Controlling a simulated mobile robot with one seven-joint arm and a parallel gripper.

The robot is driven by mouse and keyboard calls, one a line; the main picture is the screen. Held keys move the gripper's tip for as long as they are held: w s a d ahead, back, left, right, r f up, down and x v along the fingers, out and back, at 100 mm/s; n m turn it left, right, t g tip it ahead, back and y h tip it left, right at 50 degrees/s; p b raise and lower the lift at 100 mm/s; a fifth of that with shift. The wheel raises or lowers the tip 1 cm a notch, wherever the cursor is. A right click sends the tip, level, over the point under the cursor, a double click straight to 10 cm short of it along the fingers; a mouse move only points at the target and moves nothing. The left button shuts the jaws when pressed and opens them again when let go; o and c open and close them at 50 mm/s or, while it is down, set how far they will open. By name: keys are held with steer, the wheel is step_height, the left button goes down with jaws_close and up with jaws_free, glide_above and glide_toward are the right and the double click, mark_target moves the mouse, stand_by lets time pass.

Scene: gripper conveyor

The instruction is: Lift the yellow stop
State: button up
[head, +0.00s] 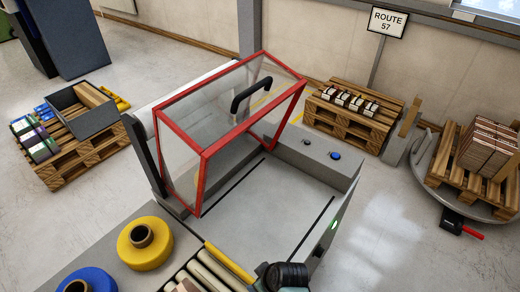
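The yellow stop (229,263) is a thin yellow bar lying across the end of the roller conveyor (203,272), at the bottom middle of the head view. It sits at the edge where the rollers meet the grey machine bed (262,218). A dark rounded part of my arm shows at the bottom edge, just right of the stop. My gripper's fingers are not in view, so their distance from the stop cannot be seen.
A red-framed clear guard (203,164) with a black handle (250,95) stands over the machine bed. A yellow roll (145,256) and a blue roll (70,280) sit left of the rollers. Loaded pallets stand on the floor behind and to both sides.

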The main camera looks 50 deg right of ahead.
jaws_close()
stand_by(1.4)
